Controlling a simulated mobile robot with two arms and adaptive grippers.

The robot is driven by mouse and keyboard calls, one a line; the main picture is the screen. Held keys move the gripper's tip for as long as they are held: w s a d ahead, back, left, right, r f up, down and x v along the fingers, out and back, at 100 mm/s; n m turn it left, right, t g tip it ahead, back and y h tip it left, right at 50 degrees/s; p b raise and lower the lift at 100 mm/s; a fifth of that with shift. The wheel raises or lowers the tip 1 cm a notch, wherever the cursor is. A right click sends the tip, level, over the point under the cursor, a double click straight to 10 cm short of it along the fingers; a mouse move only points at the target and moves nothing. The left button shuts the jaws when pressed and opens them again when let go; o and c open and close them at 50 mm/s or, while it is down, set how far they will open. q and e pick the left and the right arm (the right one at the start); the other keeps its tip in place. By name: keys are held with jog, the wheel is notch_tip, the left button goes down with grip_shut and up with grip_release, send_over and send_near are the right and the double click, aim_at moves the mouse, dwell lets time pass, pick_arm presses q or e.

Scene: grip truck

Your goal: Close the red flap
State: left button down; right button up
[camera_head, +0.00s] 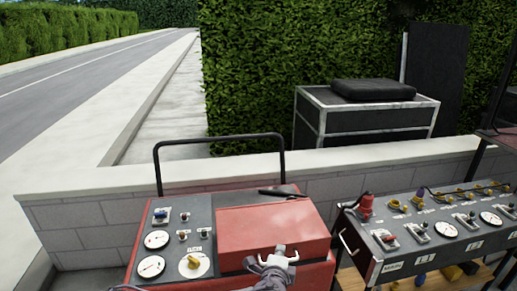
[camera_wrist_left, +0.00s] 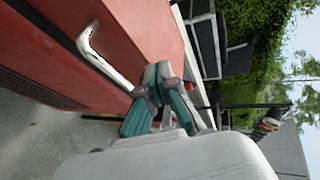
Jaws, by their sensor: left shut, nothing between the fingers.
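The red flap (camera_head: 270,225) is a box-like red cover on the right half of a red machine, beside its grey gauge panel. From the head view I cannot tell whether it is fully down. A light metal handle (camera_head: 291,258) shows at its front edge. My left gripper (camera_head: 272,264) is at the front of the flap, close to this handle. In the left wrist view, the red surface (camera_wrist_left: 130,35) carries a bent metal handle (camera_wrist_left: 100,60). My left gripper (camera_wrist_left: 156,76) is shut and empty, with the handle outside its fingers. Contact is unclear. My right gripper is out of view.
The grey panel (camera_head: 178,216) has gauges and knobs. A black bar (camera_head: 220,139) rises behind the machine. A second control panel (camera_head: 400,251) stands close on the right. A low block wall (camera_head: 80,222) runs behind; a black case (camera_head: 365,123) stands beyond it.

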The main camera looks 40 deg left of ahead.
pick_arm(q)
notch_tip(320, 180, down, 7)
jog(key=b, duration=0.3)
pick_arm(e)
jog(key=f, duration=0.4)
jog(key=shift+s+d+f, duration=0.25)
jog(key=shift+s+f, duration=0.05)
pick_arm(q)
jog(key=shift+s+d, duration=0.1)
jog(key=shift+r, duration=0.1)
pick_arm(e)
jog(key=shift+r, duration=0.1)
